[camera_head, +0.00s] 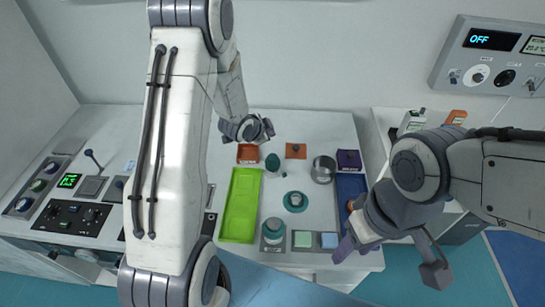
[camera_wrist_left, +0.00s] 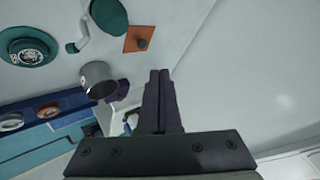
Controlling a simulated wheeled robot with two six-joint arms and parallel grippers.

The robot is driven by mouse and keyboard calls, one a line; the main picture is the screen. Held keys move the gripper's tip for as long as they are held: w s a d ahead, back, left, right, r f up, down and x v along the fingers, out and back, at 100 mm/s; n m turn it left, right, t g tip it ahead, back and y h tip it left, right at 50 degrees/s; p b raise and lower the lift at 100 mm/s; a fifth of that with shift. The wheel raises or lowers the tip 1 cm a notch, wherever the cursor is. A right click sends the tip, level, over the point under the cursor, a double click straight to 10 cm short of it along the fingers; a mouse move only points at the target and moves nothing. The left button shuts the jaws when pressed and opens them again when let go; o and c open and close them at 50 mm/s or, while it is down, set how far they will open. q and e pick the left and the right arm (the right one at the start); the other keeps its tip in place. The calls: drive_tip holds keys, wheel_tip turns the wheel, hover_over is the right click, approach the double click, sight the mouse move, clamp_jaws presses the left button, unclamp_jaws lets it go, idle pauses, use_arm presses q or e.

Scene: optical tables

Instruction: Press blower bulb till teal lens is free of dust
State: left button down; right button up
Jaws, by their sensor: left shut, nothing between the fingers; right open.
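The teal blower bulb (camera_head: 272,163) stands in the middle of the bench, right of the lime green tray; it also shows at the top of the left wrist view (camera_wrist_left: 108,18) with a grey nozzle beside it. The teal lens (camera_head: 296,201) sits to its lower right; the left wrist view shows it as a teal ring (camera_wrist_left: 28,48) with a pale, marked centre. Dust on it is too small to tell. My left gripper (camera_head: 268,128) is shut and empty behind the bulb, apart from it; its fingers (camera_wrist_left: 160,75) are together. My right gripper (camera_head: 343,246) is open near the front right edge.
A metal cup (camera_head: 323,170), a purple block (camera_head: 349,159) and an orange pad (camera_head: 296,151) lie at the back right. The lime green tray (camera_head: 240,205) and blue tray (camera_head: 352,183) flank the middle. A teal-topped jar (camera_head: 273,228) stands in front. Control panels fill the left.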

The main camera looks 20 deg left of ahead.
sight(273, 155)
use_arm(q)
wheel_tip(273, 155, down, 8)
drive_tip(key=b, duration=0.5)
drive_tip(key=shift+r+b, duration=0.1)
drive_tip(key=shift+b, duration=0.25)
drive_tip(key=shift+f+b, duration=0.3)
idle(1.2)
drive_tip(key=shift+f+b, duration=0.4)
drive_tip(key=shift+b, duration=0.05)
drive_tip(key=shift+f+b, duration=0.9)
drive_tip(key=shift+f, duration=0.05)
idle(0.8)
drive_tip(key=shift+r, duration=0.1)
drive_tip(key=shift+r+p, duration=1)
drive_tip(key=shift+r, duration=0.25)
